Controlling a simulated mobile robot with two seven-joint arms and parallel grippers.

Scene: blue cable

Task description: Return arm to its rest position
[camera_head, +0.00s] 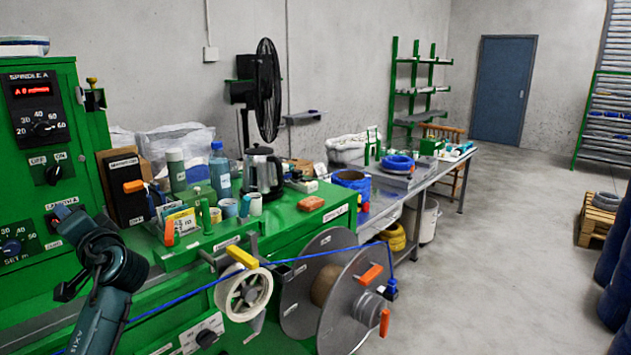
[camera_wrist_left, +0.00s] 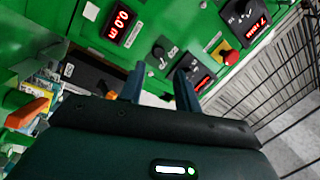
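My left arm (camera_head: 100,315) rises from the bottom left in the head view, in front of the green machine (camera_head: 60,120). My left gripper (camera_head: 68,218) is near the machine's control panel. In the left wrist view its two blue-grey fingers (camera_wrist_left: 161,78) stand apart with nothing between them, and they point toward the panel. The blue cable (camera_head: 180,299) runs from the bottom left past the white pulley (camera_head: 243,295) to the grey reel (camera_head: 335,290). A blue piece (camera_head: 391,288) hangs at the reel's right side. My right gripper is not in view.
Bottles, cups and a kettle (camera_head: 263,170) stand on the green bench top. A metal table (camera_head: 430,175) with a blue coil (camera_head: 397,162) is farther back. In the wrist view, a wire mesh (camera_wrist_left: 280,85) is at the right. The floor (camera_head: 500,260) on the right is open.

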